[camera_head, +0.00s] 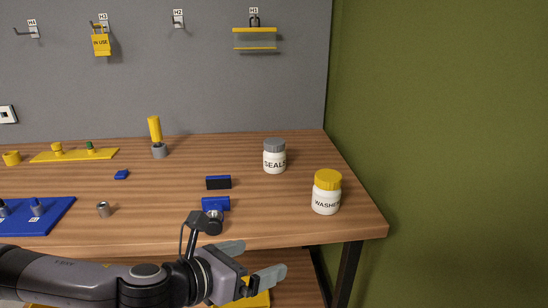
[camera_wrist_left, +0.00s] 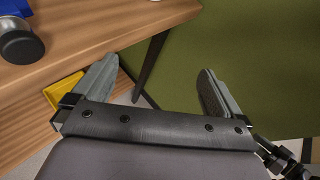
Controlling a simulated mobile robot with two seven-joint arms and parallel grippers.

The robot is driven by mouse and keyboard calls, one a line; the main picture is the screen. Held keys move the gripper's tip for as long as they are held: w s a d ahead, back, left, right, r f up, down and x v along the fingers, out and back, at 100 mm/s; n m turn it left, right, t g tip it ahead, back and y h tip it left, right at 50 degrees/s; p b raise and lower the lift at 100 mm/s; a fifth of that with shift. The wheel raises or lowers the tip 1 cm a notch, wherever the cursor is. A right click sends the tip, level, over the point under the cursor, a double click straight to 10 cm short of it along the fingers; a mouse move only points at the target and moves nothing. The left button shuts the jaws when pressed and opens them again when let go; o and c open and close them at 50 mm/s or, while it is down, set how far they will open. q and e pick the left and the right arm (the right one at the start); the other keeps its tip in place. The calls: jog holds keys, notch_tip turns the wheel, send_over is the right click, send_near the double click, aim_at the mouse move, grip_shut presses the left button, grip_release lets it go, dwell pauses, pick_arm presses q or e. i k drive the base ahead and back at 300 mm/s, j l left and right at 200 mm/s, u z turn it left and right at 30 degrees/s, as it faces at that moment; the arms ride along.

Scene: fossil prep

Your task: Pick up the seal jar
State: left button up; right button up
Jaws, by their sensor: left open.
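The seal jar (camera_head: 274,157) is white with a grey lid and a "SEALS" label. It stands upright on the wooden table toward the right in the head view. My left gripper (camera_head: 258,262) is open and empty, in front of the table's front edge and apart from the jar. In the left wrist view the two fingers of my left gripper (camera_wrist_left: 155,88) are spread wide with nothing between them. The seal jar does not show in the wrist view. My right gripper is not in view.
A white washer jar (camera_head: 326,193) with a yellow lid stands at the table's right end, nearer the front. A yellow item (camera_head: 256,299) shows below the tabletop.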

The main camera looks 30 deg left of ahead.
aim_at(274, 163)
jog(key=i+j, duration=1)
